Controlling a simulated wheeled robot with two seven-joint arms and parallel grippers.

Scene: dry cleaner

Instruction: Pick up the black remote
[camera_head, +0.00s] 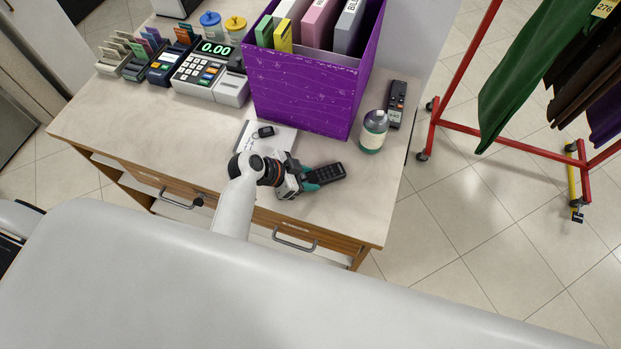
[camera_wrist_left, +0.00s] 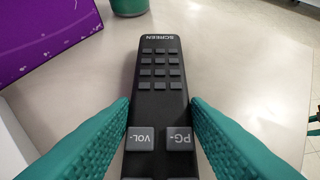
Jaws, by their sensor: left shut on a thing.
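A black remote (camera_head: 327,174) with grey buttons lies near the right front part of the counter. My left gripper (camera_head: 308,180) has its teal fingers closed on the remote's near end. In the left wrist view the remote (camera_wrist_left: 160,85) lies between the two teal fingers (camera_wrist_left: 160,125), its "SCREEN" end pointing away. I cannot tell whether the remote is lifted off the counter. A second dark remote (camera_head: 396,104) with coloured buttons lies at the counter's right edge. My right gripper is not in view.
A white pad (camera_head: 284,139) with a small black key fob (camera_head: 265,132) lies behind my gripper. A cash register (camera_head: 203,72) stands at the left. The counter (camera_head: 370,200) is clear right of the remote.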

